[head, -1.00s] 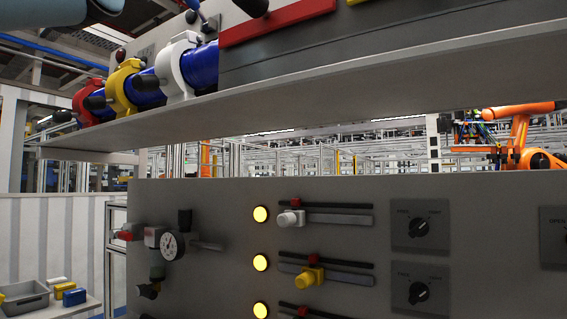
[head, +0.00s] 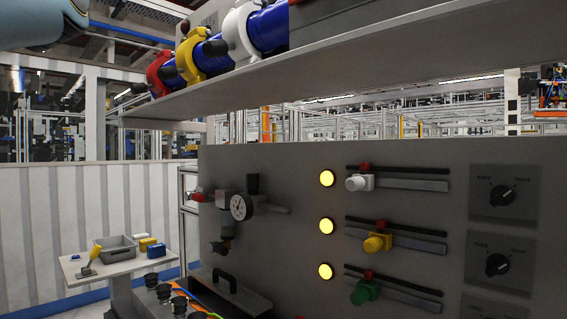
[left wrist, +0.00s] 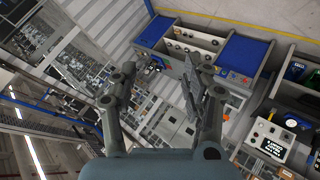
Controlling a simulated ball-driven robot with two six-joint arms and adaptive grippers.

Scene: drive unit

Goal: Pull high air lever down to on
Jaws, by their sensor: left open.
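I cannot tell for sure which handle is the high air lever. On the grey panel (head: 270,260) in the head view, a round pressure gauge (head: 238,207) sits on air fittings.
A shelf (head: 350,70) with blue cylinders in red, yellow and white collars overhangs the panel. Lit yellow lamps, white, yellow and green sliders and black knobs (head: 501,195) fill the panel's right side. A small table (head: 90,262) with a grey bin (head: 115,248) stands left.

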